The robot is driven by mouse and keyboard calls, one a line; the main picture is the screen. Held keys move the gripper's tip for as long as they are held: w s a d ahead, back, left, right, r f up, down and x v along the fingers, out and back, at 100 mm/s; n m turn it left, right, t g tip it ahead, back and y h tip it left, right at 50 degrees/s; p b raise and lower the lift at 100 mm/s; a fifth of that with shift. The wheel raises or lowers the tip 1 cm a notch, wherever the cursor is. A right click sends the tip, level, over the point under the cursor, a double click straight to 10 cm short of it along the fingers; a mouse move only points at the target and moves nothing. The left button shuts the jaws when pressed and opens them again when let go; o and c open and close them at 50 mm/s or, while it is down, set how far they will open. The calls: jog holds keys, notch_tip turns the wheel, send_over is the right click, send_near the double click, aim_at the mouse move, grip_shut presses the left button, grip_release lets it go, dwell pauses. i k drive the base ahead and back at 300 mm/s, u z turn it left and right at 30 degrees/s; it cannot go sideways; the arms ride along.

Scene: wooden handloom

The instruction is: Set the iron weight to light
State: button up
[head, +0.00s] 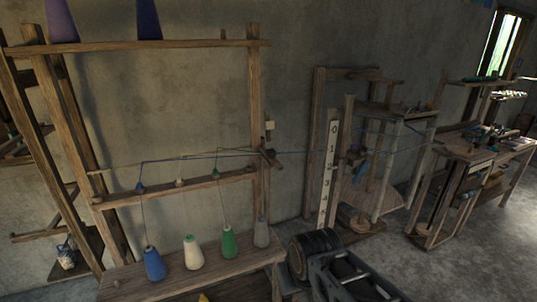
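I cannot make out an iron weight for certain in the head view. A pale upright board with numbers (328,172) stands right of the middle, beside the wooden loom frames. A small dark fitting (270,158) sits on the right post of the left frame, where blue thread passes; I cannot tell what it is. My dark arm shows at the bottom middle right, in front of the floor and part of the frames. My gripper is not visible, so its state does not show.
A low wooden bench (190,281) carries blue (154,264), cream (193,253), green (228,243) and grey (261,233) thread cones. A cluttered workbench (468,147) is at right. Grey floor (450,268) is clear at lower right.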

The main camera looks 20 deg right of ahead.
aim_at(270, 153)
jog(key=u, duration=0.2)
jog(key=i, duration=1.2)
jog(key=z, duration=0.35)
